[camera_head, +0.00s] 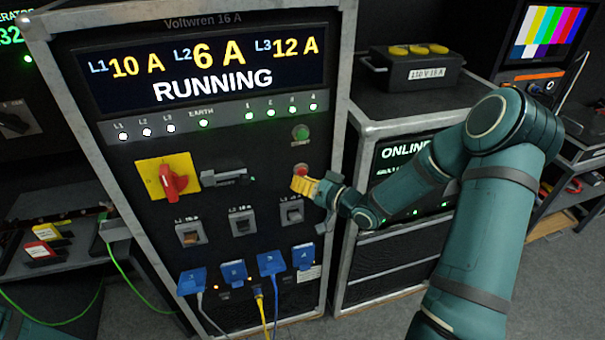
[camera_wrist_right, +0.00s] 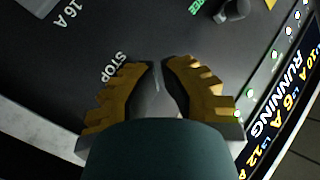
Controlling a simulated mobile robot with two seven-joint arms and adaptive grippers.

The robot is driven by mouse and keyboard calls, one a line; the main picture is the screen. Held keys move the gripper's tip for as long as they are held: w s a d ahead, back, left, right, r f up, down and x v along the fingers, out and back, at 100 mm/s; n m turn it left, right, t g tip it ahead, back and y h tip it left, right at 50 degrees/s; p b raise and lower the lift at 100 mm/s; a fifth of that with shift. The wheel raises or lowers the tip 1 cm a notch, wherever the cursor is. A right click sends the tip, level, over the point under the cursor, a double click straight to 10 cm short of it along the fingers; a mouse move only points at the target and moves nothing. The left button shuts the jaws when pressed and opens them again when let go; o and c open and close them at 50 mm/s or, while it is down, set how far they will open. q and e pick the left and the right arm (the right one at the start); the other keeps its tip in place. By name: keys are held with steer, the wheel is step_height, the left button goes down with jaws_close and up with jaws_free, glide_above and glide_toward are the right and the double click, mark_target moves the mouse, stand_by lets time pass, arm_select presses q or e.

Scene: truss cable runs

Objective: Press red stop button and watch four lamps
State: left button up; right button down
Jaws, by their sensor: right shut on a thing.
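The red stop button (camera_head: 301,169) is on the black panel, below a green button (camera_head: 301,132). My right gripper (camera_head: 299,184) has its yellow fingers at the button's lower edge, and I cannot tell whether they touch it. In the right wrist view the fingers (camera_wrist_right: 161,66) are nearly together beside the STOP lettering (camera_wrist_right: 114,67). The button is hidden there, and what lies between the fingers cannot be made out. The numbered lamps (camera_head: 281,111) below the display are all lit green. The display (camera_head: 205,67) reads RUNNING. My left gripper is not in view.
Breakers (camera_head: 242,222) and blue plugs with cables (camera_head: 233,272) are below. A second rack (camera_head: 371,107) stands to the right.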

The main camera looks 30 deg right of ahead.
steer(key=shift+w, duration=0.2)
steer(key=shift+w+d, duration=0.1)
steer(key=shift+w, duration=0.1)
steer(key=shift+w+d, duration=0.1)
steer(key=shift+w, duration=0.3)
stand_by(0.9)
steer(key=shift+s, duration=0.1)
steer(key=shift+s+a, duration=0.2)
steer(key=shift+s, duration=0.5)
steer(key=shift+s, duration=0.1)
steer(key=shift+s+a, duration=0.2)
steer(key=shift+s, duration=0.6)
steer(key=shift+s+a, duration=0.2)
steer(key=shift+s, duration=0.55)
steer(key=shift+s+a, duration=0.2)
steer(key=shift+s, duration=0.6)
